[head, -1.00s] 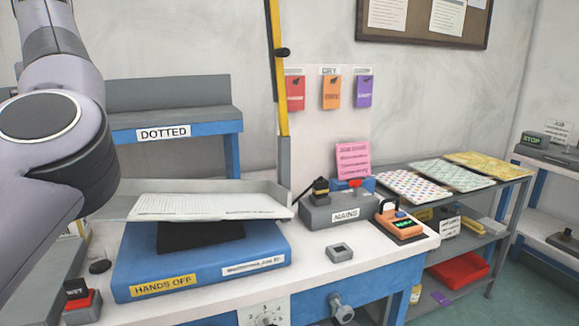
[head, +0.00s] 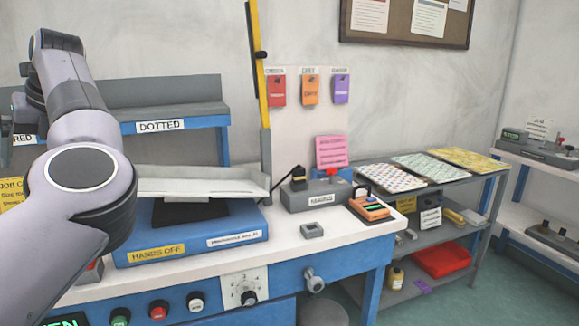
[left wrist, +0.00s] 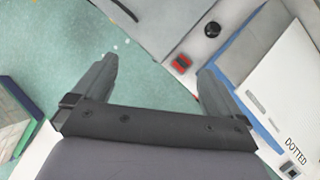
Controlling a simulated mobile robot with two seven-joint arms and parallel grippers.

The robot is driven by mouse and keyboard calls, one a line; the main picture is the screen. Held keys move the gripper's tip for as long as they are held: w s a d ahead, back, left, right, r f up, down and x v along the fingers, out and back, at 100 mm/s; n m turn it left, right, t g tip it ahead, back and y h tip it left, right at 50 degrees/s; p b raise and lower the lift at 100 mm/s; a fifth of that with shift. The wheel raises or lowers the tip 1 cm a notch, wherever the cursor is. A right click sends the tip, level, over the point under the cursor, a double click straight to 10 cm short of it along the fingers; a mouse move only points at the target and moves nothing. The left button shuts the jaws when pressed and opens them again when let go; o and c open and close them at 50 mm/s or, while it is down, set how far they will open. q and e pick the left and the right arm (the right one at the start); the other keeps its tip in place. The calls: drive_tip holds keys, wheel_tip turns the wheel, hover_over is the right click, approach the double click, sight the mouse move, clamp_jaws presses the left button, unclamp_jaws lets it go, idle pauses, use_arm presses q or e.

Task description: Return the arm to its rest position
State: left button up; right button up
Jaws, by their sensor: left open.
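My left arm (head: 85,175) comes in from the left in the head view and is bent at its elbow in front of the bench. Its gripper is not clearly visible there. In the left wrist view my left gripper (left wrist: 158,80) is open, with its two fingers wide apart and nothing between them. Green floor and a grey surface lie beyond the fingers. My right gripper is in neither view.
The white-topped blue bench (head: 345,243) carries a blue HANDS OFF block (head: 190,243), a grey box (head: 312,195) and an orange device (head: 370,208). A DOTTED shelf (head: 175,112) stands behind. A grey rack (head: 480,205) stands at right.

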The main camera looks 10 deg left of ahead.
use_arm(q)
drive_tip(key=s+a+f+m+g+y+p, duration=0.1)
drive_tip(key=s+a+m+g+y, duration=0.15)
drive_tip(key=a+y, duration=0.3)
drive_tip(key=s+a+f+m+g+y, duration=0.1)
drive_tip(key=s+a+g+y, duration=0.25)
drive_tip(key=y, duration=0.35)
drive_tip(key=w+d+f+m+t+y+p, duration=0.1)
drive_tip(key=w+d+f+m+t, duration=0.3)
drive_tip(key=m+t, duration=0.6)
drive_tip(key=w+d+f+m+t+y, duration=0.1)
drive_tip(key=w+d+f+m+t, duration=0.15)
drive_tip(key=d+m+t, duration=0.6)
drive_tip(key=d+f+m+t+h+p, duration=0.1)
drive_tip(key=d+f+m+t+h, duration=0.8)
drive_tip(key=f+m+h, duration=0.7)
drive_tip(key=s+d+f+m+g+h, duration=0.5)
drive_tip(key=s+d+f+m, duration=0.1)
drive_tip(key=d+f+m, duration=0.3)
drive_tip(key=s+d+f+m+g+h, duration=0.1)
drive_tip(key=s+d+f+g, duration=0.2)
drive_tip(key=s+f, duration=0.3)
drive_tip(key=s+d+f+m+g+h+p, duration=0.1)
drive_tip(key=s+d+f+g, duration=0.3)
drive_tip(key=s, duration=0.6)
wheel_tip(320, 180, down, 3)
drive_tip(key=d+m, duration=0.1)
drive_tip(key=d, duration=0.1)
drive_tip(key=shift+s+d, duration=0.3)
drive_tip(key=shift+s, duration=0.1)
